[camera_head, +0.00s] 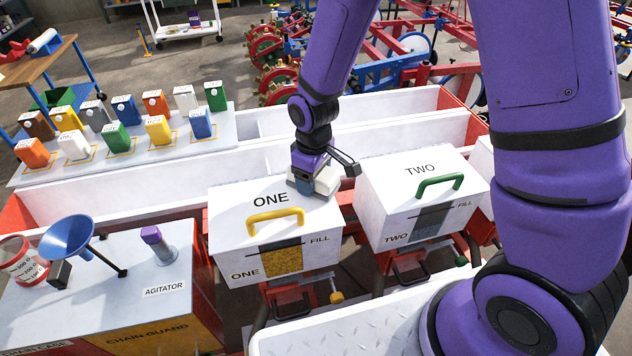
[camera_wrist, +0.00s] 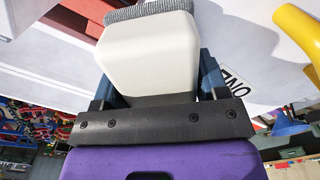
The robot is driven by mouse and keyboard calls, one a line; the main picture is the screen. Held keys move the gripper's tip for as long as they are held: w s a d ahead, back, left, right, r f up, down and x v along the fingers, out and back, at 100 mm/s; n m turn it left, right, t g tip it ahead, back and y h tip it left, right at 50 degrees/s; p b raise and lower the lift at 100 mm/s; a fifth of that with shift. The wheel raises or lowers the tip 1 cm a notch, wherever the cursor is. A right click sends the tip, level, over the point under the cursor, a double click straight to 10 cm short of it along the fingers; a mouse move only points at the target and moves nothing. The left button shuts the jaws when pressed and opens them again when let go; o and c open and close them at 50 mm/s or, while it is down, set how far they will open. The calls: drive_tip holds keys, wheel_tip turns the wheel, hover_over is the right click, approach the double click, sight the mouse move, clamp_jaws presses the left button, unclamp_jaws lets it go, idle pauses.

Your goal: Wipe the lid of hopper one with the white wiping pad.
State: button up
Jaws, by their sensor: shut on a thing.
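Hopper one (camera_head: 275,265) is a white box with a yellow handle (camera_head: 274,216) on its lid (camera_head: 238,200) and the word ONE printed on top. My gripper (camera_head: 312,172) is over the far right part of that lid. It is shut on the white wiping pad (camera_head: 322,184), which appears to be at the lid surface; exact contact is hard to tell. In the wrist view the white pad (camera_wrist: 150,52) has a grey textured strip at its far edge. Part of the yellow handle (camera_wrist: 300,32) and the ONE label (camera_wrist: 233,88) show at the right.
Hopper two (camera_head: 420,200) with a green handle stands close on the right. The agitator cover (camera_head: 165,262) with a blue funnel (camera_head: 68,238) is at the left. Several coloured containers (camera_head: 120,138) stand on a tray behind. A long white trough (camera_head: 240,145) runs behind the hoppers.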

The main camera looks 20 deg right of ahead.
drive_tip(key=shift+w, duration=0.8)
drive_tip(key=shift+r, duration=3.05)
drive_tip(key=shift+r, duration=1.5)
